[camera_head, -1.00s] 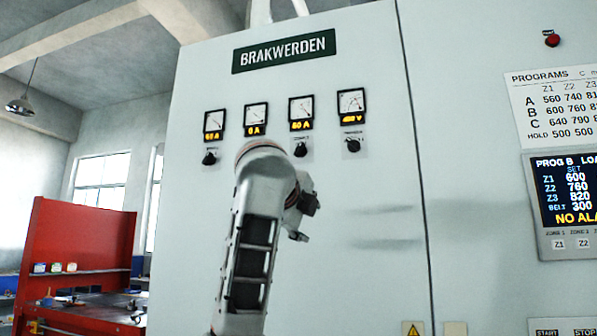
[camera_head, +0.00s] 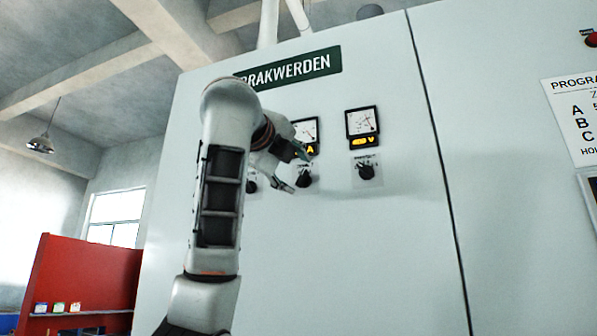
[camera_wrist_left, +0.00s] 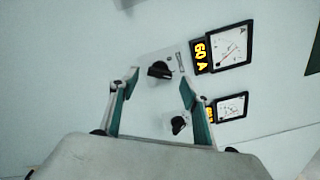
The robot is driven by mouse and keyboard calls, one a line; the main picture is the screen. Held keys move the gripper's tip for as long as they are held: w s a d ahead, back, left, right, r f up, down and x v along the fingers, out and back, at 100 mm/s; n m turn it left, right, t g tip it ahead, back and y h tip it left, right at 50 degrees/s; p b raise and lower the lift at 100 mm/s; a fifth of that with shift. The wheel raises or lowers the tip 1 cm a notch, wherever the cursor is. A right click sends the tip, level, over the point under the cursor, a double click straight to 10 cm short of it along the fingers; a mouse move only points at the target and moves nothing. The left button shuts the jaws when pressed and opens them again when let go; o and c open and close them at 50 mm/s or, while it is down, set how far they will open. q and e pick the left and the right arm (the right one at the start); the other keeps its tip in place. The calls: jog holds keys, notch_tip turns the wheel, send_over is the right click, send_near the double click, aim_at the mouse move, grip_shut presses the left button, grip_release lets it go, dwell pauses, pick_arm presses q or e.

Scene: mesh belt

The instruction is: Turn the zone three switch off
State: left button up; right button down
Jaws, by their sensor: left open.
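The cabinet front has a row of black rotary knobs under square meters. The third knob from the left (camera_head: 304,179), under the ammeter (camera_head: 305,131), has a label too small to read. In the left wrist view this knob (camera_wrist_left: 160,70) shows turned sideways beside a meter reading 60 A (camera_wrist_left: 224,50). My left gripper (camera_head: 297,172) is open in front of the panel, its fingertips on either side of this knob in the wrist view; contact cannot be told. My left arm hides the left-hand meters and a knob. My right gripper is not in view.
The neighbouring knob (camera_head: 366,172) sits under the voltmeter (camera_head: 362,122) to the right. Another knob (camera_head: 252,186) shows partly behind my gripper. A green BRAKWERDEN nameplate (camera_head: 308,66) is above. A red workbench panel (camera_head: 90,275) stands at left. The panel below the knobs is bare.

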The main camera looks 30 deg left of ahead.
aim_at(300, 177)
pick_arm(q)
jog(key=shift+x, duration=1.15)
jog(key=shift+w+p, duration=0.35)
jog(key=shift+w, duration=0.15)
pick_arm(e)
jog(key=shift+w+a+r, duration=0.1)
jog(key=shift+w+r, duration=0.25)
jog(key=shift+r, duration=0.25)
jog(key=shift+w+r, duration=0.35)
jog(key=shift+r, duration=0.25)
pick_arm(q)
jog(key=shift+c, duration=0.3)
jog(key=c, duration=1)
jog(key=shift+c, duration=0.2)
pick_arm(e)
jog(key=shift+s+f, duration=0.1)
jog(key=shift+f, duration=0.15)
